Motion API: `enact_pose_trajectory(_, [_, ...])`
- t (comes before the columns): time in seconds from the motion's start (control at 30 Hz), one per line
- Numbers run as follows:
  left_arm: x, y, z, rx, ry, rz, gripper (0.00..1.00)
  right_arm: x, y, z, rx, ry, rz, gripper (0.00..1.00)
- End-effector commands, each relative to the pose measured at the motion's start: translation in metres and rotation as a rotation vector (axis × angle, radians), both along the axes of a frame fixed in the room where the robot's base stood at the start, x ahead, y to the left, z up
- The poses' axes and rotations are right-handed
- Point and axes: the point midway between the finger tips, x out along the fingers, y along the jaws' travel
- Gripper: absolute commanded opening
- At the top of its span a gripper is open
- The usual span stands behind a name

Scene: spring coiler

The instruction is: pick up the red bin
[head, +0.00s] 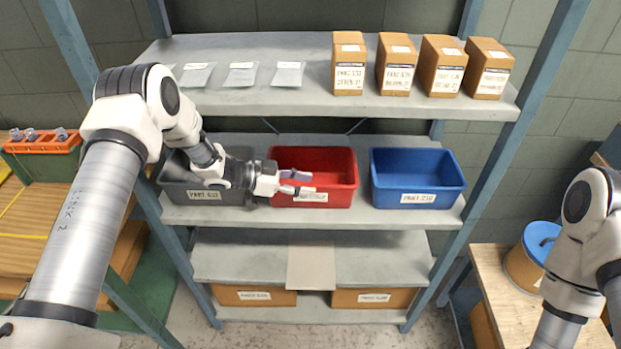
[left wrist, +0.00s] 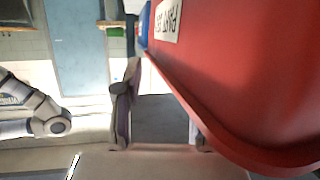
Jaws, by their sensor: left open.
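The red bin (head: 335,166) stands on the middle shelf, between a grey bin and a blue bin. It has a white label on its front and looks empty. My left gripper (head: 299,183) is open, with its fingers at the left front part of the red bin, partly covering its front and label. In the left wrist view the red bin (left wrist: 245,75) fills the upper right, with its rim close to the open fingers (left wrist: 160,138). I cannot tell whether the fingers touch the bin. My right gripper is out of view.
The grey bin (head: 178,194) is left of the red bin, partly behind my left arm. The blue bin (head: 418,168) is to the right. Cartons (head: 397,66) and flat packets (head: 240,74) lie on the shelf above. A shelf post (head: 515,120) stands at right.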

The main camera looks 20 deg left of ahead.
Motion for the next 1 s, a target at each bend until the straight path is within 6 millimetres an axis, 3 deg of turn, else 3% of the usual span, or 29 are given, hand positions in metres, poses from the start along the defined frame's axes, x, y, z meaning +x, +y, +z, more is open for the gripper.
enact_pose_trajectory(0.03, [0.002,-0.009,0.0,0.002,0.003,-0.005,0.4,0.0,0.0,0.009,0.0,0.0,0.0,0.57])
enact_pose_trajectory(0.13, [0.008,-0.02,-0.007,0.001,0.002,-0.002,0.4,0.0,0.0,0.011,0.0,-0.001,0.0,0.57])
enact_pose_trajectory(0.37, [0.01,-0.022,-0.009,0.001,0.001,0.001,0.4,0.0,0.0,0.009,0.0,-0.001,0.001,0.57])
enact_pose_trajectory(0.5, [0.01,-0.022,-0.009,0.001,0.001,0.001,0.0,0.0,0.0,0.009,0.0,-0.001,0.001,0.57])
enact_pose_trajectory(1.0, [0.01,-0.022,-0.007,-0.001,0.001,0.002,0.0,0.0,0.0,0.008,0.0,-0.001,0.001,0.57])
